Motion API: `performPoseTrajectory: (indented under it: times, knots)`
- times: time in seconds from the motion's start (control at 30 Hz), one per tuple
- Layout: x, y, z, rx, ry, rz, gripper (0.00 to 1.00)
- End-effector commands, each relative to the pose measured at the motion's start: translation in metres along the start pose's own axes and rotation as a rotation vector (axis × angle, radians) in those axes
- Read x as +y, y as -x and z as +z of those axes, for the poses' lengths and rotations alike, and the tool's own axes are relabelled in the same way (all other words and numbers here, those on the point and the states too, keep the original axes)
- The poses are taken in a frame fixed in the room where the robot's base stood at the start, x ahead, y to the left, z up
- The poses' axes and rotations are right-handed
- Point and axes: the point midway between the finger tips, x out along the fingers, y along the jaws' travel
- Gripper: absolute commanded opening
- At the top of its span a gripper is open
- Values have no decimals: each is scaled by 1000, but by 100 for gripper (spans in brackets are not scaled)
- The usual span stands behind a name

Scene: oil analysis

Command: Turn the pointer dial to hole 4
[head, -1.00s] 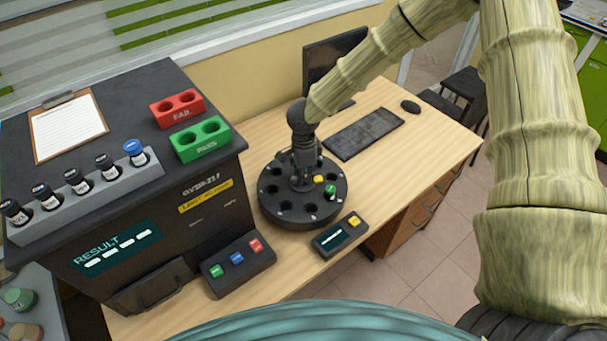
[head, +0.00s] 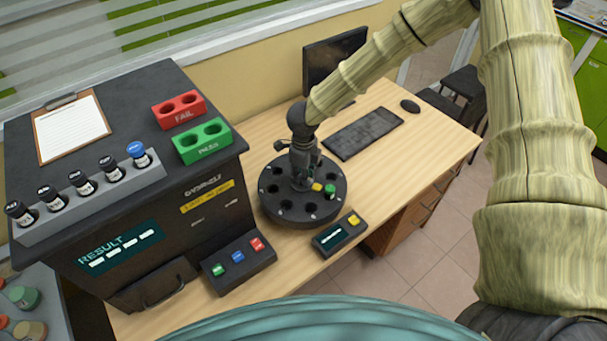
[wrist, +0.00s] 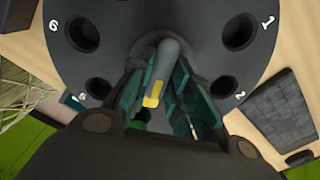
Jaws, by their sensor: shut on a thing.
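The round black dial plate (head: 270,210) with a ring of holes stands on the desk. My gripper (head: 302,180) reaches down onto its centre. In the wrist view my gripper (wrist: 157,85) is shut around the grey pointer (wrist: 168,62), with a finger on each side. The pointer's yellow tip (wrist: 152,95) points toward the bottom of that view; it also shows in the head view (head: 317,187). Holes marked 6, 1 and 2 show; another number at left is hard to read. The lower holes are hidden by my gripper. A green-capped vial (head: 330,190) sits in a hole near the tip.
A small display box with a yellow button (head: 340,233) stands in front of the plate. A box with three coloured buttons (head: 238,264) and the large black analyser (head: 190,235) are at left. A keyboard (head: 363,134) and monitor (head: 335,62) are behind.

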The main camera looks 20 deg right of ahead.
Motion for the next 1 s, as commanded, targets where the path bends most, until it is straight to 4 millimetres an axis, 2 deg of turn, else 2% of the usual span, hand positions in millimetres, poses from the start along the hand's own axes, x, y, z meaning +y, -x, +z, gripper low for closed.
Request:
performPoseTrajectory:
  times: [0.27, 0.7, 0.73, 0.83, 1.0]
  knots:
    - [-1, 1, 0, -1, -77, -2, 0]
    - [-1, 1, 1, -1, -88, -2, 0]
    - [-1, 1, 1, -2, -87, -2, 21]
    - [-1, 1, 1, -1, -87, -2, 40]
    - [0, 1, 0, -1, -87, -1, 41]
